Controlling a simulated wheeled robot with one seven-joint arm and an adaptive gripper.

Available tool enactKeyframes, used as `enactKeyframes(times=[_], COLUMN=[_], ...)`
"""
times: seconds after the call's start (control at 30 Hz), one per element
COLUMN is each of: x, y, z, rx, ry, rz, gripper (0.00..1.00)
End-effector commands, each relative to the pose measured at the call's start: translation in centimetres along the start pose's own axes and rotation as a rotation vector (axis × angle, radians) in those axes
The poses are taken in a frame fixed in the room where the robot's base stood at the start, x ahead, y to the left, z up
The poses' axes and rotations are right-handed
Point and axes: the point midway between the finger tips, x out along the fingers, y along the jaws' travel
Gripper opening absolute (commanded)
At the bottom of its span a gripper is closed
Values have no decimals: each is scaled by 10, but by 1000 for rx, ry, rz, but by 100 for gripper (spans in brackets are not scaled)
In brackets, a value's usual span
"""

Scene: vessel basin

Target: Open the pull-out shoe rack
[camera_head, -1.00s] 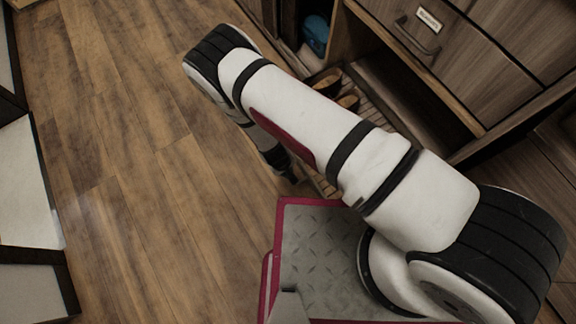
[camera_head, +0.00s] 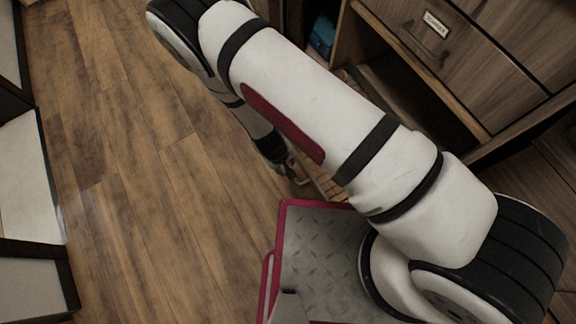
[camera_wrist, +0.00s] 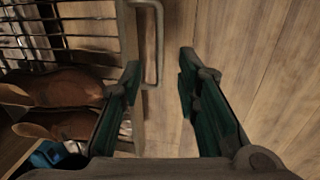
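The pull-out shoe rack shows in the wrist view as a wooden front panel (camera_wrist: 128,30) with a dark wire shelf behind it. Brown shoes (camera_wrist: 62,88) sit inside. A grey U-shaped handle (camera_wrist: 159,42) stands out from the panel. My gripper (camera_wrist: 160,66) is open, one finger on each side of the handle's bar in the picture; neither finger visibly grips it. In the head view my gripper (camera_head: 294,172) is low beside the rack's slatted part (camera_head: 328,184), and my arm hides most of the rack.
A wooden cabinet with a labelled drawer (camera_head: 430,38) stands at the upper right. A blue item (camera_head: 322,34) lies in its lower opening; a blue item (camera_wrist: 46,154) also shows beside the shoes. Wooden floor (camera_head: 120,170) is clear to the left. White panels (camera_head: 32,180) edge the far left.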

Motion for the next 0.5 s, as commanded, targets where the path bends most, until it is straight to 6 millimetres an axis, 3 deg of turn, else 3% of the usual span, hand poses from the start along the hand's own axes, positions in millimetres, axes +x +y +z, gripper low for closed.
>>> enactKeyframes(times=[0.2,0.5], x=[-20,-23], y=[0,0], z=[0,0], rx=[0,0], ry=[1,1], rz=[0,0], gripper=[30,30])
